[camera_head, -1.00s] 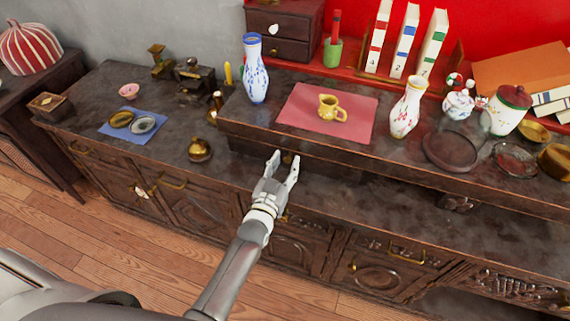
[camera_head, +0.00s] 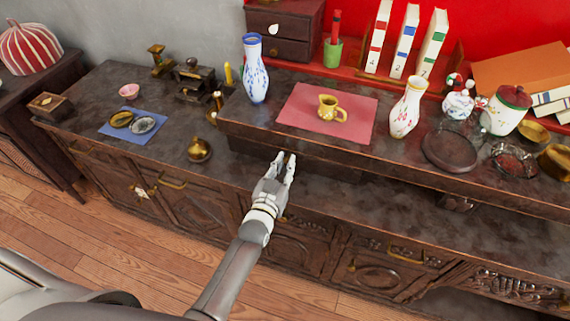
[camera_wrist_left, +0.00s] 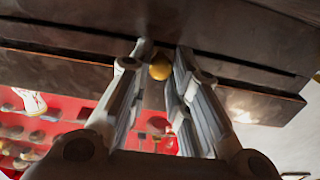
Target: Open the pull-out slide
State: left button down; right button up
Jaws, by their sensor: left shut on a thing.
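The pull-out slide (camera_head: 322,167) is a dark wooden board set under the raised shelf, and its front looks nearly flush below the shelf edge. In the left wrist view the slide's front (camera_wrist_left: 250,100) runs across the picture, with a round brass knob (camera_wrist_left: 160,67) on it. My left gripper (camera_head: 285,158) reaches up to the slide from the front, its fingers closed on the knob. The knob shows between the two fingertips in the left wrist view and is hidden by them in the head view. My right gripper is not in view.
The raised shelf (camera_head: 240,122) carries a blue-white vase (camera_head: 255,75), a gold jug (camera_head: 328,106) on a red mat (camera_head: 360,108) and a floral vase (camera_head: 407,110). A brass pot (camera_head: 199,150) stands left of my gripper. The cabinet top (camera_head: 400,212) in front is mostly clear.

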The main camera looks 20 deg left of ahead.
pick_arm(q)
jog(key=shift+s+r+p, duration=0.1)
jog(key=shift+s+p, duration=0.2)
jog(key=shift+s, duration=0.25)
jog(key=s+p, duration=0.6)
jog(key=s, duration=1.3)
jog(key=shift+s+a, duration=0.3)
jog(key=shift+a, duration=0.05)
jog(key=c, duration=1.3)
grip_release()
jog(key=shift+c, duration=0.2)
